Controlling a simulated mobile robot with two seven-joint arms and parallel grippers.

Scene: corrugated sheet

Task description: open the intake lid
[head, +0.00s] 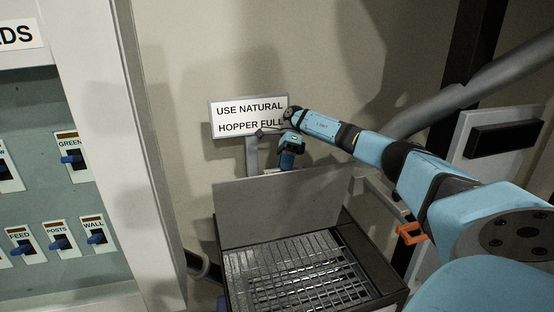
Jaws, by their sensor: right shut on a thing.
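The intake lid (270,212) is a flat grey panel in the lower middle of the head view. It stands raised and tilted at the back of the intake box, with a metal grate (295,275) showing in the opening in front of it. My right gripper (287,162) is at the lid's top edge, shut on the lid. Its fingertips are partly hidden there, so the exact grip cannot be seen. My left gripper is not in view.
A sign (240,112) reading "USE NATURAL HOPPER FULL" stands behind the lid, partly covered by my right wrist. A switch panel (60,195) is at the left. An orange handle (411,233) and a grey pipe (450,100) are at the right.

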